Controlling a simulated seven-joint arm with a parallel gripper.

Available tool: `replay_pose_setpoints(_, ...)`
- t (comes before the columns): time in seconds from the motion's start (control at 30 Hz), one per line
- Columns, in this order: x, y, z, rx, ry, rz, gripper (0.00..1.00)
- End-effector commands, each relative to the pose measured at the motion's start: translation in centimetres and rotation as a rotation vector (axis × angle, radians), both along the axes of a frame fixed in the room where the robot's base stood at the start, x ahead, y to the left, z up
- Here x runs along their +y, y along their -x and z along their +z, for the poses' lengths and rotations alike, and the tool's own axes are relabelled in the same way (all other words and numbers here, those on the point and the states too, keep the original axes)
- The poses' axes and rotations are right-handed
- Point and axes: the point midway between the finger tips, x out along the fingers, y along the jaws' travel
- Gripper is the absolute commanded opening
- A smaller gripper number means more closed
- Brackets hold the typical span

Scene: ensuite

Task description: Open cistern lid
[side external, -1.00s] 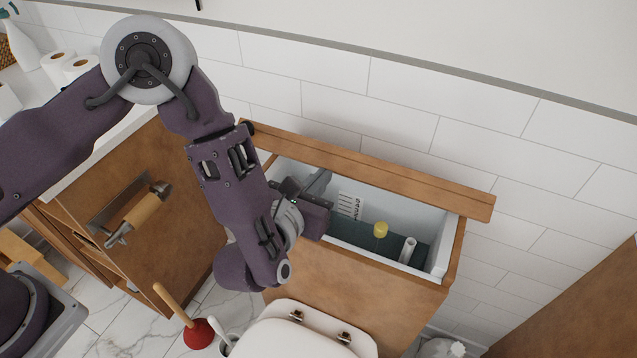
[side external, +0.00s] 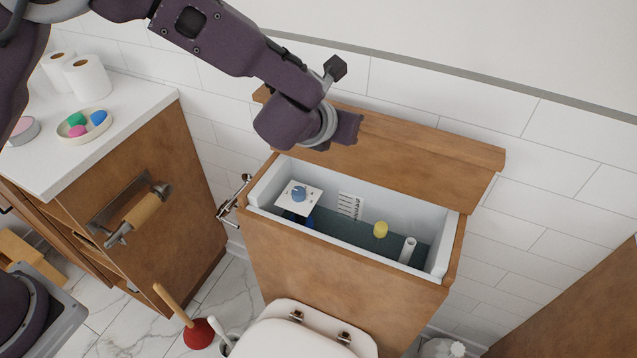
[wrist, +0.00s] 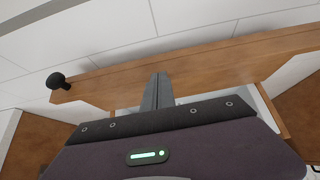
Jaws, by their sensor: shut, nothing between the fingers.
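The wooden cistern lid (side external: 430,155) stands raised along the back of the cistern, leaning back toward the tiled wall, with its broad underside showing. The wooden cistern (side external: 340,265) below is open, and its white-lined inside is in view. My gripper (side external: 348,128) is in front of the lid's left half, above the opening; its fingertips are hidden in the side view. In the wrist view my gripper's fingers (wrist: 157,92) are shut together and empty, overlapping the lid (wrist: 215,58); I cannot tell if they touch it.
Inside the cistern are a white box with a blue knob (side external: 299,194), a yellow cap (side external: 380,230) and a white tube (side external: 407,250). The toilet seat (side external: 305,335) is in front. A counter (side external: 130,120) stands left.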

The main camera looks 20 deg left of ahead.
Motion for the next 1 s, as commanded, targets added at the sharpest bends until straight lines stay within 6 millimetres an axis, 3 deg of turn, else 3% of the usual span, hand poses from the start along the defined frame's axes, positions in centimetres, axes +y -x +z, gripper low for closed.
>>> replay_pose_setpoints(0.3,0.0,-1.7,0.5,-0.002,-0.001,0.000,0.00)
replay_pose_setpoints(0.77,0.0,-1.7,0.5,-0.002,-0.001,0.000,0.00)
replay_pose_setpoints(0.87,0.0,-0.9,0.6,-0.001,-0.003,-0.002,0.00)
replay_pose_setpoints(1.0,-0.1,2.5,0.8,-0.001,-0.006,-0.007,0.00)
